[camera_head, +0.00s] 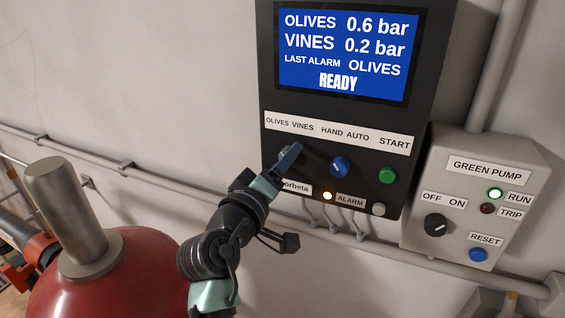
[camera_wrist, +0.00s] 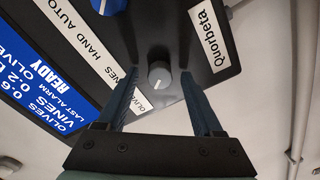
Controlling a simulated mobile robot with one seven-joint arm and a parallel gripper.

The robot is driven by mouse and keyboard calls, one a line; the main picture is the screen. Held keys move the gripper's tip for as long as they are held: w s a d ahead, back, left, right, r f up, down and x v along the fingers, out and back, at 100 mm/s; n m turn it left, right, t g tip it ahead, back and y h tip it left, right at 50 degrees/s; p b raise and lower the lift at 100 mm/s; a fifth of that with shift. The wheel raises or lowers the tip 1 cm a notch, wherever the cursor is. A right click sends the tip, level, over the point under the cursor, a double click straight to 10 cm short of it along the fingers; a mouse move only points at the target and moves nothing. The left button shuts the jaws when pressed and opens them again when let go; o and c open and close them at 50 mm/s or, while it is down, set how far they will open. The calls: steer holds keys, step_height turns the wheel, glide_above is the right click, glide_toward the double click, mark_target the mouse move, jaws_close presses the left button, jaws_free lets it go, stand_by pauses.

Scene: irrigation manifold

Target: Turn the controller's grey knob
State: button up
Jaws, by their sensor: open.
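The controller (camera_head: 268,60) is a dark wall box with a blue screen reading OLIVES 0.6 bar, VINES 0.2 bar, LAST ALARM OLIVES and READY. Its grey knob (camera_wrist: 159,76) shows in the wrist view, with a pale pointer line on its face. In the head view the knob is mostly hidden behind my gripper (camera_head: 284,160), below the OLIVES VINES label (camera_head: 289,125). My gripper is open, with one finger on each side of the knob in the wrist view (camera_wrist: 159,84). I see gaps between knob and fingers there.
A blue HAND AUTO knob (camera_head: 339,166), green START button (camera_head: 387,175), lit ALARM lamp (camera_head: 327,196) and grey button (camera_head: 378,209) are close by. The green pump box (camera_head: 474,200) is at right. A red tank (camera_head: 110,275) stands at lower left.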

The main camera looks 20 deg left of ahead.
steer(key=s+b, duration=0.4)
steer(key=s, duration=0.9)
steer(key=shift+a+b, duration=0.25)
steer(key=shift+b, duration=0.05)
steer(key=d+r+m+t+y, duration=0.1)
steer(key=d+r+m+t, duration=0.15)
steer(key=d+r, duration=0.35)
steer(key=d+r+m+t, duration=0.2)
steer(key=d+r+m, duration=0.15)
steer(key=r, duration=0.55)
steer(key=s+d+r+m+t, duration=0.4)
steer(key=s+d+r, duration=0.3)
steer(key=r, duration=0.5)
steer(key=d+t, duration=0.1)
steer(key=d, duration=0.1)
steer(key=shift+s+d, duration=0.35)
steer(key=shift+s, duration=0.05)
